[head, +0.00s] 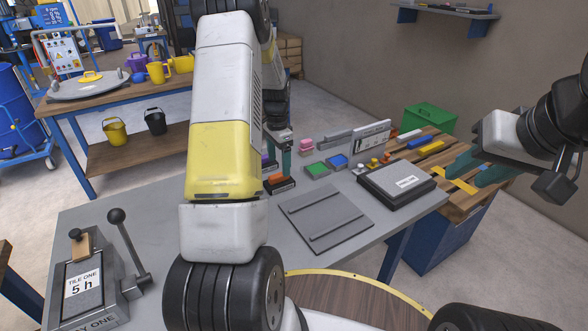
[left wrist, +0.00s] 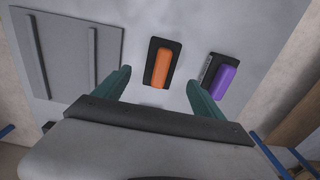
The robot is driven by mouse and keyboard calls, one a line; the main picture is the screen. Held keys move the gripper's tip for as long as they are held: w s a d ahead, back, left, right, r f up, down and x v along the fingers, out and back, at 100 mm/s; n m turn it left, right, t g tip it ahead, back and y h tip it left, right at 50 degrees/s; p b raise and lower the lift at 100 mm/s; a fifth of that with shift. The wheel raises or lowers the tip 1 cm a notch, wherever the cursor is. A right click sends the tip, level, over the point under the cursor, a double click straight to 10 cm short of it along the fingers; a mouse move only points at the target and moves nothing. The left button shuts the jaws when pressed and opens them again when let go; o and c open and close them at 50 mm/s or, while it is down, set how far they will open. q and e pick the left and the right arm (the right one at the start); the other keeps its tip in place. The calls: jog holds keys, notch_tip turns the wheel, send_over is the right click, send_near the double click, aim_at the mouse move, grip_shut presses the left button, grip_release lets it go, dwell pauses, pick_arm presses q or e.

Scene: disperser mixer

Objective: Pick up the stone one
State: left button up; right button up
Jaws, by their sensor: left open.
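No label in view reads "stone one", so I cannot tell which thing it is. A dark block with an orange grip (head: 279,181) lies on the grey table (head: 120,215). It also shows in the left wrist view (left wrist: 161,68), beside a dark block with a purple grip (left wrist: 225,80). My left gripper (head: 279,150) is open and empty. Its teal fingers (left wrist: 160,90) point down, one either side of the orange-grip block, apart from it. My right gripper (head: 480,168) is at the right, over the wooden bench, with its teal fingers spread and nothing seen between them.
A flat grey ribbed plate (head: 325,220) and a dark labelled slab (head: 395,183) lie on the table. Green (head: 317,170) and blue (head: 337,161) pads are behind. A lever device (head: 88,285) marked "TILE ONE 5 h" stands front left. My left arm hides the table's middle.

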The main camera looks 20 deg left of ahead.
aim_at(279, 174)
pick_arm(q)
notch_tip(279, 174, down, 8)
jog(key=shift+a+f, duration=0.1)
jog(key=shift+w, duration=0.1)
grip_shut()
jog(key=shift+r, duration=5.15)
